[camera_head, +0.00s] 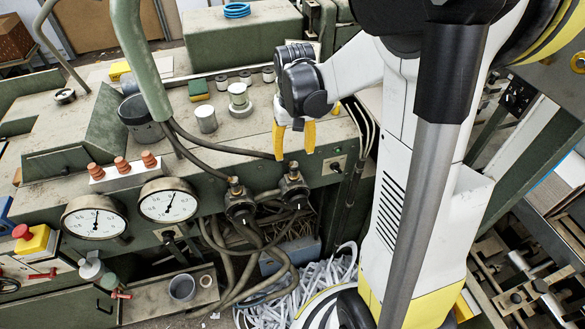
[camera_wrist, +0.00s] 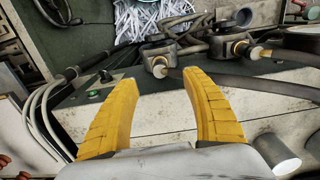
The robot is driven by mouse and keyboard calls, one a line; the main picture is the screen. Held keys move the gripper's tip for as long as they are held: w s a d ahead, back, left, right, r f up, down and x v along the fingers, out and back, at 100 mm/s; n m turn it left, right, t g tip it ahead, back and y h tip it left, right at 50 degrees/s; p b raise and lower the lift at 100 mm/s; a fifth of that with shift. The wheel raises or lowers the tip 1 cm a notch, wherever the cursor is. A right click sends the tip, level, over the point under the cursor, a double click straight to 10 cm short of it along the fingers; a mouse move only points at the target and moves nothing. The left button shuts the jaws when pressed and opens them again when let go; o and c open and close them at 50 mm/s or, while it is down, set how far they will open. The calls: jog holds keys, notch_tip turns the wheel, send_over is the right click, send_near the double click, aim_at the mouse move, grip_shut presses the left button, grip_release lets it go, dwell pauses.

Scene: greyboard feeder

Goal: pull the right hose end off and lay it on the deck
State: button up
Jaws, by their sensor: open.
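The right hose (camera_head: 228,149) is dark and runs across the deck (camera_head: 215,141) toward the right valve fitting (camera_head: 293,187) at the front edge. In the wrist view this hose (camera_wrist: 250,85) meets the brass nipple (camera_wrist: 160,69) of that fitting, and its end appears to sit there. The left hose (camera_head: 203,166) runs to the left valve fitting (camera_head: 239,202). My gripper (camera_head: 294,153) is open and empty, pointing down above the right fitting. In the wrist view its yellow fingertips (camera_wrist: 158,76) stand apart on either side of the nipple, with a clear gap.
Metal cans (camera_head: 239,98) and a sponge (camera_head: 198,89) stand on the deck behind the hoses. Two gauges (camera_head: 169,201) are on the front at left. White paper shreds (camera_head: 310,285) lie below the fittings. A cable bundle (camera_wrist: 45,112) runs left of my fingers in the wrist view.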

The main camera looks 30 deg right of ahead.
aim_at(293, 163)
notch_tip(293, 163, down, 8)
jog(key=b, duration=0.6)
jog(key=shift+c, duration=0.4)
dwell(0.8)
grip_shut()
jog(key=shift+r, duration=0.1)
jog(key=shift+r, duration=0.15)
jog(key=shift+r+p, duration=2.05)
jog(key=shift+r, duration=0.8)
